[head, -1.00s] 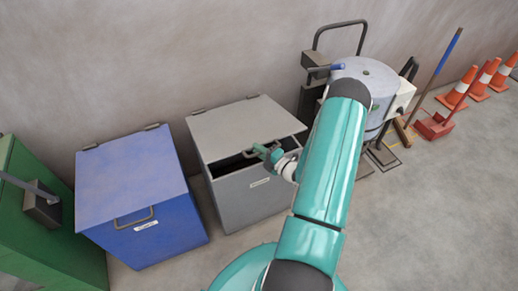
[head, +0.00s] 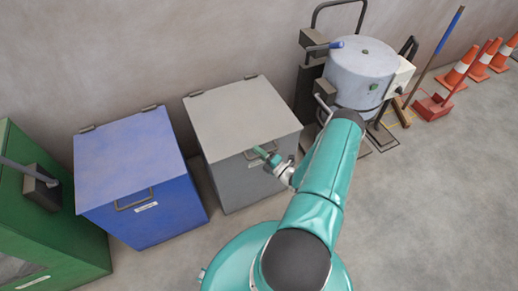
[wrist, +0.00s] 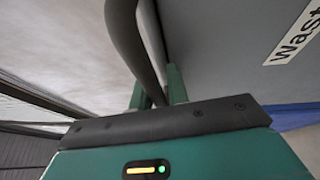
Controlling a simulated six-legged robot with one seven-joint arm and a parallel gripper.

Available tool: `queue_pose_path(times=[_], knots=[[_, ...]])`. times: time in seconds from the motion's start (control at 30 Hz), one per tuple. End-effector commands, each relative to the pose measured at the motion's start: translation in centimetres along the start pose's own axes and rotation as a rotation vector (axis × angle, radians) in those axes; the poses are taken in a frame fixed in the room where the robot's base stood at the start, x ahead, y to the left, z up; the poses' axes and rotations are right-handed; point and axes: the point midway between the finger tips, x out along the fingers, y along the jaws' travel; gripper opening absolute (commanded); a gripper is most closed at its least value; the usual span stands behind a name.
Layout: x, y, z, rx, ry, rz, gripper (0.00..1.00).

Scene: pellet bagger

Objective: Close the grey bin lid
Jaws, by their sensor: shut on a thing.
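The grey bin (head: 243,177) stands against the wall, with its grey lid (head: 240,115) lying flat over the top in the head view. No dark gap shows under the lid's front edge. My gripper (head: 266,157) is at the front of the bin, just below the lid's front edge. In the wrist view, my gripper's fingers (wrist: 158,92) are shut on the lid's dark bar handle (wrist: 127,35). The bin's front face, with part of a white label (wrist: 294,38), is close on the right. In the head view my gripper partly hides the handle.
A blue bin (head: 140,180) with its lid down stands left of the grey bin, and a green bin (head: 50,235) stands at the far left. A round grey machine (head: 360,75) stands to the right. Orange cones (head: 482,60) are farther right. The floor in front is clear.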

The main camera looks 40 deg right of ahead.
Motion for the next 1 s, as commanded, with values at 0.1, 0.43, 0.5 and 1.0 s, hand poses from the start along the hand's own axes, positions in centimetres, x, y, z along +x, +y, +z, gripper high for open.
queue_pose_path(times=[0.1, 0.43, 0.5, 1.0], knots=[[0.0, -0.1, 0.2, -0.004, -0.005, -0.004, 0.00], [-0.1, -0.2, 0.1, -0.001, -0.003, -0.007, 0.34], [-0.1, -0.2, 0.1, 0.000, -0.002, -0.007, 0.34], [-6.0, -0.2, 0.1, 0.002, -0.005, -0.010, 0.34]])
